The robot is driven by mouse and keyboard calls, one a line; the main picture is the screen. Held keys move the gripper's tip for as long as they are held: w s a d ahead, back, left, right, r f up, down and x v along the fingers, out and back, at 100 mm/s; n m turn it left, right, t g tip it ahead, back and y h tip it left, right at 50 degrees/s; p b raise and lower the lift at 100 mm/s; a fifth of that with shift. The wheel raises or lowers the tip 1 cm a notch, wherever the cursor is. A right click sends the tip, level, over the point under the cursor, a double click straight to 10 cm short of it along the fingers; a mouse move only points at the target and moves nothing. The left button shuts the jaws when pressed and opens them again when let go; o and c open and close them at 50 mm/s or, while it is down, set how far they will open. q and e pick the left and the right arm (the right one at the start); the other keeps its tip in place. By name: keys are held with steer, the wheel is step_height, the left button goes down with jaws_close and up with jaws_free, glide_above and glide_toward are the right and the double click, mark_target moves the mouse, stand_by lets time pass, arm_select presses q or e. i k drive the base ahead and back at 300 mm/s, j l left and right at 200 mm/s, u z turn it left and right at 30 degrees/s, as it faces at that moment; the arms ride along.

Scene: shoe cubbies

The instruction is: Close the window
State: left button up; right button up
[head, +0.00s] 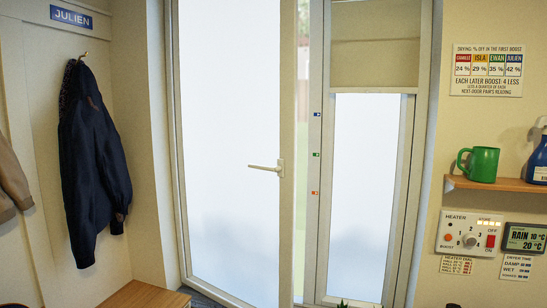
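The window (360,195) is a tall narrow unit right of the door. Its frosted sash has a pale top rail (372,91) well below the top of the frame. Above the rail is an upper section (375,40) showing a beige surface; I cannot tell whether it is open air or clear glass. Blue, green and orange marks (315,154) run down the left post. The window's bottom edge is near the picture's lower edge. Neither of my grippers is in view.
A frosted door (230,150) with a lever handle (267,169) stands ajar, with a narrow gap showing green outside. A dark jacket (90,165) hangs left. At right are a shelf (500,184) with a green mug (484,164) and a heater panel (470,234).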

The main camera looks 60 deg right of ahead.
mark_target(231, 66)
steer(key=z, duration=1.6)
